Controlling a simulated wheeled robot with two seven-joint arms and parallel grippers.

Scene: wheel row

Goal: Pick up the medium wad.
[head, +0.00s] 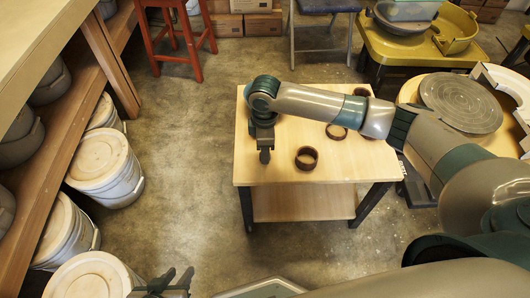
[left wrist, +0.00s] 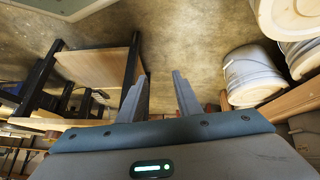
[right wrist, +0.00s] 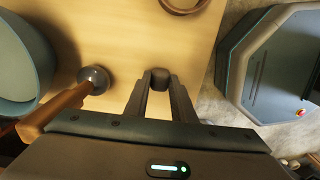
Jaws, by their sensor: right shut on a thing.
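A small dark grey-brown wad (right wrist: 160,78) shows between the fingertips of my right gripper (right wrist: 160,88) in the right wrist view. The right gripper is shut on it, over the pale wooden table. In the head view the right gripper (head: 265,152) points down near the table's left front part, and the wad is hard to make out there. Whether the wad touches the table I cannot tell. No other wad is clearly visible for comparing size. My left gripper (left wrist: 161,92) is open and empty, away from the table; it also shows at the bottom of the head view (head: 165,284).
Brown rings (head: 306,158) (head: 337,131) lie on the table (head: 350,165). In the right wrist view a round-headed tool with a wooden handle (right wrist: 55,108) lies left of the gripper, beside a teal rounded shape (right wrist: 20,70). Lidded white buckets (head: 104,165) stand left. Floor between is clear.

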